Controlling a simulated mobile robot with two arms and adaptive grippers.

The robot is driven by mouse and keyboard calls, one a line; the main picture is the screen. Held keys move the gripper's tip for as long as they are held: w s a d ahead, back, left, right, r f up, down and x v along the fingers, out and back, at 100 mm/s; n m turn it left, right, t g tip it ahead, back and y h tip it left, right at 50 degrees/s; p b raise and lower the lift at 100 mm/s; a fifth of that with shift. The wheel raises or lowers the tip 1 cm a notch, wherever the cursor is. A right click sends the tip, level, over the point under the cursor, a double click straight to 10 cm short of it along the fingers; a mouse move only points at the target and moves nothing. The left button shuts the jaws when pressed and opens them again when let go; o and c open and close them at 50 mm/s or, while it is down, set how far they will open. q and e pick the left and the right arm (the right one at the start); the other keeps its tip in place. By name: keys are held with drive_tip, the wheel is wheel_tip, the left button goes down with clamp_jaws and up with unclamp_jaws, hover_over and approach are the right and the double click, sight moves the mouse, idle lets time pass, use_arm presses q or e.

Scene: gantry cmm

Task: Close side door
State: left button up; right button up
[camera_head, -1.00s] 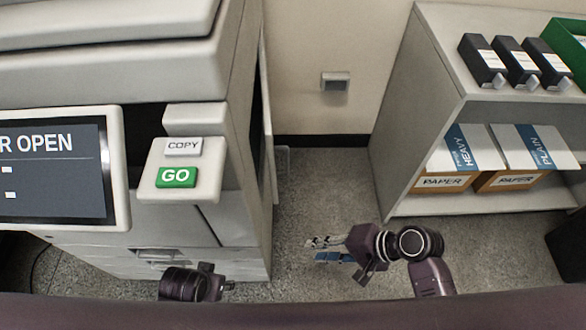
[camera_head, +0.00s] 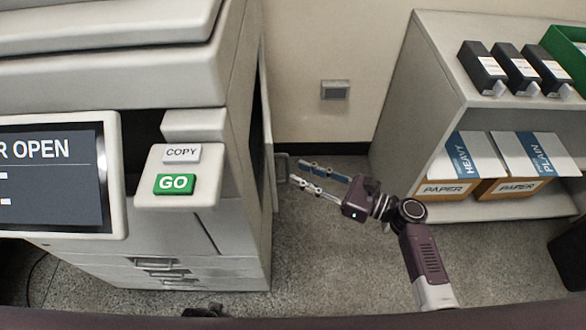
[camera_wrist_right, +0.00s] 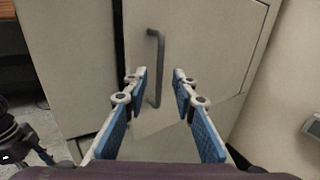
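The copier's side door (camera_head: 267,130) stands out from the machine's right side and shows nearly edge-on in the head view. Its grey bar handle (camera_head: 281,166) juts out on the right. In the right wrist view the pale door panel (camera_wrist_right: 210,45) fills the middle, with the upright handle (camera_wrist_right: 155,70) on it. My right gripper (camera_head: 318,180) is open and empty, fingers pointing left at the handle, just short of it. In the wrist view the handle appears between the fingers (camera_wrist_right: 163,95), nearer the left one. Only a dark bit of my left gripper (camera_head: 205,311) shows at the bottom edge.
The copier (camera_head: 170,245) fills the left, with a screen (camera_head: 50,175) reading "R OPEN" and a green GO button (camera_head: 174,184). A shelf unit (camera_head: 420,110) with paper boxes stands right. Clear floor (camera_head: 330,255) lies between them.

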drive_tip(key=shift+x, duration=1.7)
drive_tip(key=shift+c, duration=0.2)
clamp_jaws()
